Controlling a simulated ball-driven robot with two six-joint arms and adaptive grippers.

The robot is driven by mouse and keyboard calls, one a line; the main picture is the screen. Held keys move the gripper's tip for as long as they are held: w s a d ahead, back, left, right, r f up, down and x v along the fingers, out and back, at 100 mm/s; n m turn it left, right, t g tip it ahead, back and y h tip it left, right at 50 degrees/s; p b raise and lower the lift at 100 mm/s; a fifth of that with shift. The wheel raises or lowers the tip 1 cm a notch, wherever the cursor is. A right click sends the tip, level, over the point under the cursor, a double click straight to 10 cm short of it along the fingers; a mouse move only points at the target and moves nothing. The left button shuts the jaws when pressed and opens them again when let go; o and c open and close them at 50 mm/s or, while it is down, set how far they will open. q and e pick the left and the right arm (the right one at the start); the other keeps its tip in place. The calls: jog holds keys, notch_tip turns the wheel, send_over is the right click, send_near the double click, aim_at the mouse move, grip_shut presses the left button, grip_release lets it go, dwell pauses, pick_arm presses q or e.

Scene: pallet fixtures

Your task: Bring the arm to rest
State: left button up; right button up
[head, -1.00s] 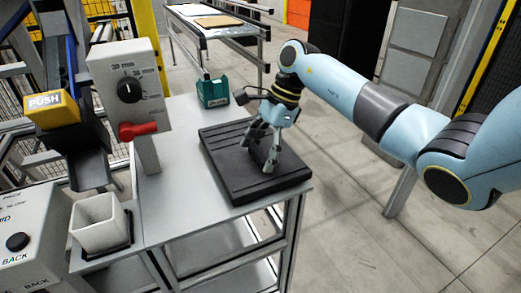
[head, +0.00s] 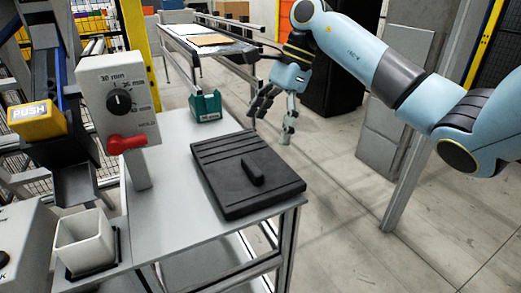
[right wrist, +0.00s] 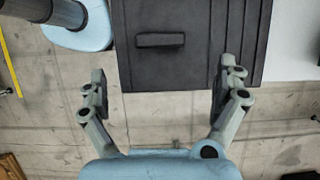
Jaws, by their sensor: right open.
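My right gripper (head: 270,122) is open and empty. In the head view it hangs in the air beyond the table's right edge, to the right of the teal bin and apart from the black pallet fixture (head: 225,165). A small black bar (head: 251,172) lies on the fixture. In the right wrist view the open fingers (right wrist: 158,98) spread below the fixture (right wrist: 215,60), with the bar (right wrist: 160,40) above and between them and the floor behind. My left gripper is not in view.
A teal bin (head: 206,106) stands at the back of the table (head: 170,190). A grey control box (head: 118,100) with a dial and red handle stands at left. A white square cup (head: 86,242) is at front left. A yellow PUSH button (head: 36,118) is at far left. Floor at right is open.

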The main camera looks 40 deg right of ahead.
jog(key=shift+v, duration=1.05)
